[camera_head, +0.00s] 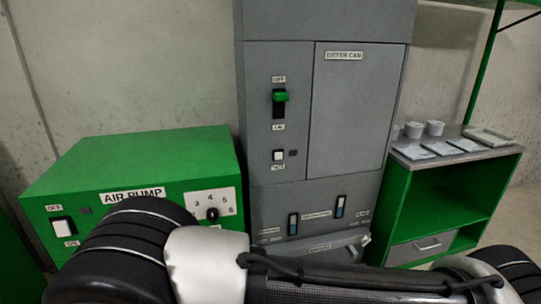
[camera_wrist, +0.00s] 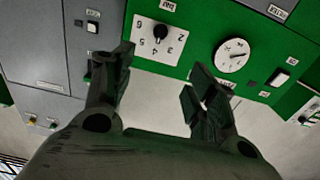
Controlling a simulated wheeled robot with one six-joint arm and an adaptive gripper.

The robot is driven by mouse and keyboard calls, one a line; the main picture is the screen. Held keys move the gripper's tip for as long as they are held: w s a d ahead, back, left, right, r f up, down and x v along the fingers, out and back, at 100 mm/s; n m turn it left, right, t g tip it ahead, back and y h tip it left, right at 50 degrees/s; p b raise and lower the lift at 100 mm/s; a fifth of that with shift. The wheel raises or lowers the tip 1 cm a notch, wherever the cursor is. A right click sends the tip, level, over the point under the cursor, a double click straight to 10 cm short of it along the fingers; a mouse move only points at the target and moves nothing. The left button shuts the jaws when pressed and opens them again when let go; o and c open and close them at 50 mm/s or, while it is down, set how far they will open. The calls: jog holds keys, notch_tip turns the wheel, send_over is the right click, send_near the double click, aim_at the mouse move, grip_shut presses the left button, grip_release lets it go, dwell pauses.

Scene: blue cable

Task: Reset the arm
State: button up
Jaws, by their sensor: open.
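My gripper (camera_wrist: 160,78) is open and empty in the wrist view, its two dark fingers spread apart. Behind the fingers is the green air pump box, seen turned over, with a numbered knob plate (camera_wrist: 158,36) and a round white dial (camera_wrist: 232,55). I cannot tell the exact distance from the fingertips to the box. In the head view my arm lies across the bottom, in front of the green air pump box (camera_head: 130,160), and hides part of its front. My gripper does not show in the head view.
A tall grey cabinet (camera_head: 362,110) with a green-handled lever (camera_head: 280,96) stands right of the pump. A green shelf unit (camera_head: 405,200) with white cups (camera_head: 435,128) and flat packets on top stands further right. A concrete wall (camera_head: 120,60) is behind.

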jog(key=w+r+m+g, duration=0.25)
jog(key=w+r, duration=0.25)
jog(key=w, duration=0.3)
jog(key=w+r+m+g, duration=0.1)
jog(key=w+r+g, duration=0.2)
jog(key=w+r, duration=0.35)
jog(key=w+d+r+n+g+y, duration=0.1)
jog(key=w+d+r+g, duration=0.1)
jog(key=w+d+r, duration=0.35)
jog(key=w+d+r+g, duration=0.1)
jog(key=w+d+r, duration=0.1)
jog(key=d+r, duration=0.6)
jog(key=s+d+r+g+h, duration=0.1)
jog(key=s+d+r, duration=0.2)
jog(key=d, duration=0.4)
jog(key=s+d+r+g, duration=0.1)
jog(key=s+d+r, duration=0.15)
jog(key=d, duration=0.45)
jog(key=s+d+r+h, duration=0.1)
jog(key=s+d+r, duration=0.1)
jog(key=s+d, duration=0.35)
jog(key=s+d+r+g+h, duration=0.1)
jog(key=s+d+g+h, duration=0.1)
jog(key=s+d, duration=1.3)
jog(key=shift+d+r+g+h, duration=0.25)
jog(key=shift+d+g+h, duration=0.1)
jog(key=shift+d+h, duration=0.45)
